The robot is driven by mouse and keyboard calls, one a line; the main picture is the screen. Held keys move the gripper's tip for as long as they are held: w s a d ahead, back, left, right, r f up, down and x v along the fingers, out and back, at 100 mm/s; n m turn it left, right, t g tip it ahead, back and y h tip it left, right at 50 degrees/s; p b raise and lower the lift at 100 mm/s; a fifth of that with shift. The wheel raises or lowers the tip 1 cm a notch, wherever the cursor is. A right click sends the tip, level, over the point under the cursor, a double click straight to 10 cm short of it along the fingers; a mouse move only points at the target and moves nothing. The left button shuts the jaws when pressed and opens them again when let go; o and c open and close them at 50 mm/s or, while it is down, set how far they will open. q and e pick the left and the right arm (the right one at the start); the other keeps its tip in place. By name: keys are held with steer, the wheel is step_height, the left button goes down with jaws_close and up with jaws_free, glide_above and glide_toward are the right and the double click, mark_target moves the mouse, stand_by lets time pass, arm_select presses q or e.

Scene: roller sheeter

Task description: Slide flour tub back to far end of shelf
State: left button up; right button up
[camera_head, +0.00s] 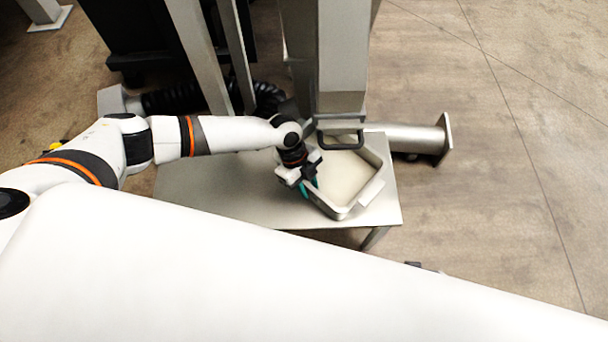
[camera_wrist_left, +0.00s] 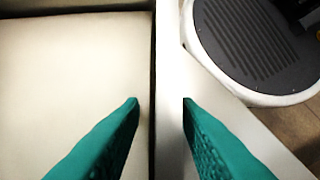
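The flour tub (camera_head: 364,197), an open metal tray with pale flour inside, sits on the right part of the low metal shelf (camera_head: 215,192). My left gripper (camera_head: 308,189) is at the tub's left side wall. In the left wrist view the gripper's teal fingers (camera_wrist_left: 161,102) stand apart on either side of the tub's wall (camera_wrist_left: 169,60). One finger is over the flour side and the other is outside; a small gap shows between the inner finger and the wall. My right gripper is not in view.
A metal column (camera_head: 343,60) rises at the shelf's back edge, close behind the tub. A horizontal metal tube (camera_head: 405,138) lies to its right. The shelf left of the tub is bare. Open wooden floor (camera_head: 510,170) lies to the right.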

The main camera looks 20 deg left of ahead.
arm_select(q)
steer(key=shift+d+f, duration=0.15)
steer(key=shift+f, duration=0.1)
jaws_close()
stand_by(1.4)
